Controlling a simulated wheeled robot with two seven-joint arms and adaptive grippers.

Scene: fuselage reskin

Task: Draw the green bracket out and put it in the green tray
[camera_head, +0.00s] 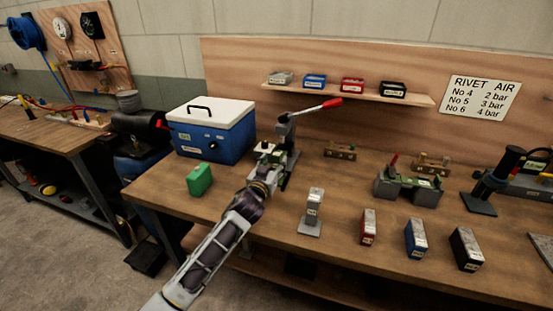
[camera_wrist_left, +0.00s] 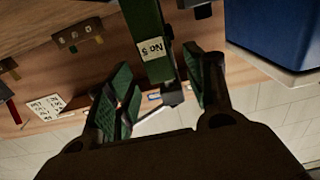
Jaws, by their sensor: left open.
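My left gripper (camera_head: 268,158) reaches in from the lower left to the press (camera_head: 288,140) with the red-tipped lever. In the left wrist view its fingers (camera_wrist_left: 162,85) are open, one on either side of a green bar labelled "No 5" (camera_wrist_left: 148,30). That bar looks like the green bracket; I cannot tell whether either finger touches it. In the head view the gripper mostly hides it. A small green box-shaped thing (camera_head: 200,179) sits on the table left of the gripper. It may be the green tray; its inside does not show clearly. My right gripper is out of view.
A blue cool box (camera_head: 212,138) stands behind the green box. A grey block (camera_head: 313,203) on a stand, then red (camera_head: 368,226), blue (camera_head: 415,237) and black (camera_head: 466,248) blocks, line the front. Coloured trays sit on the shelf (camera_head: 340,92). Bare tabletop surrounds the green box.

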